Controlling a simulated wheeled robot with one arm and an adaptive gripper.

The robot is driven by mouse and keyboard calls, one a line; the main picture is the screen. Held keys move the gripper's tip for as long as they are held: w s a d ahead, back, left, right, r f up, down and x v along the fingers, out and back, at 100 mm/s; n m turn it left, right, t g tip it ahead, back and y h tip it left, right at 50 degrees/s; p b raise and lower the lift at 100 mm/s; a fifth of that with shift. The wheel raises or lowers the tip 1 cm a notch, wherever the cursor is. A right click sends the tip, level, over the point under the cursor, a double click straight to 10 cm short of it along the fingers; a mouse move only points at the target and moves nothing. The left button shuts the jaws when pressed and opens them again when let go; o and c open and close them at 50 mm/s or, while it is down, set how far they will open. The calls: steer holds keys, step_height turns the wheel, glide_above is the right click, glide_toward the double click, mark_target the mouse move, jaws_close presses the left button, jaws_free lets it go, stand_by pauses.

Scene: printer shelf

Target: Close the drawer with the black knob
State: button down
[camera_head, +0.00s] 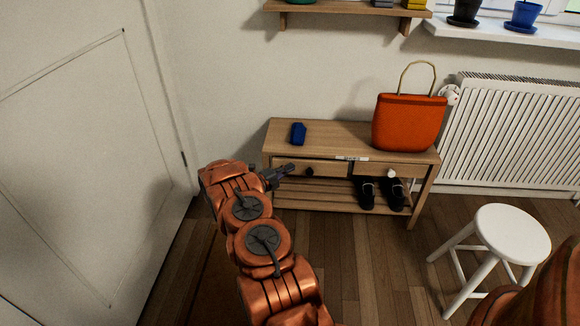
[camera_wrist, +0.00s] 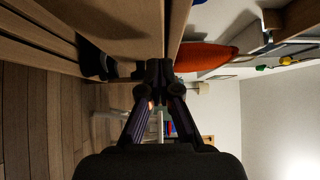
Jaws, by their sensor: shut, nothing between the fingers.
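The wooden bench (camera_head: 330,133) holds two drawers side by side under its top. The left drawer (camera_head: 333,170) has a black knob (camera_head: 309,173); the right drawer (camera_head: 370,170) has a white knob (camera_head: 391,174). How far the left drawer stands out is hard to tell. My gripper (camera_head: 288,168) is shut and empty, just left of the black knob, in front of the left drawer. In the wrist view, which is turned sideways, the shut fingertips (camera_wrist: 159,70) are beside the wooden drawer front. I cannot tell if they touch it, and the black knob is not clear there.
An orange bag (camera_head: 408,122) and a small blue object (camera_head: 298,133) stand on the bench top. Black shoes (camera_head: 381,194) sit on the slatted shelf below. A white stool (camera_head: 512,235) is at the right, and a white door (camera_head: 80,150) at the left.

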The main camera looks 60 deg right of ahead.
steer(key=s+a+p+v, duration=0.1)
steer(key=s+p+v, duration=0.1)
steer(key=v, duration=1)
steer(key=b, duration=0.7)
glide_toward(306, 162)
steer(key=s+d, duration=0.3)
steer(key=d, duration=0.1)
steer(key=shift+w+d+b, duration=0.45)
steer(key=shift+w+d, duration=0.15)
steer(key=shift+d, duration=0.35)
